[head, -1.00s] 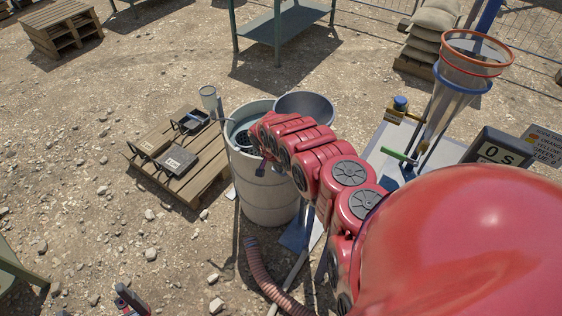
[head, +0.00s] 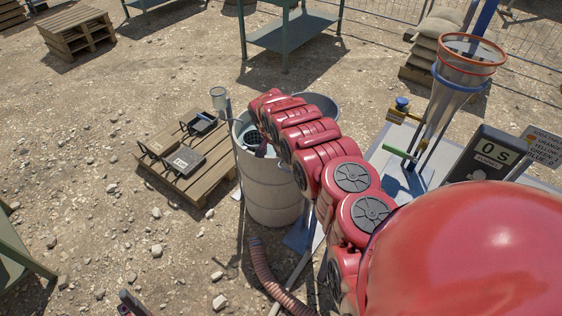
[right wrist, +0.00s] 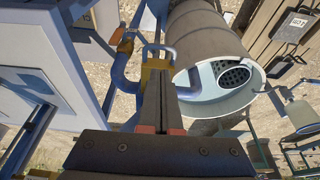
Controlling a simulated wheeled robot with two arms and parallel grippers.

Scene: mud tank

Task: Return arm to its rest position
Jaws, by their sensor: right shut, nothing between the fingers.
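My right arm reaches from the lower right over the pale barrel (head: 272,190) in the head view.
A pallet (head: 187,172) with black trays stands left of the barrel. A ribbed hose (head: 268,280) lies in front. At right are a clear funnel (head: 440,98) with an orange rim, a timer display (head: 488,153) and a sign. A green table (head: 290,32) stands behind.

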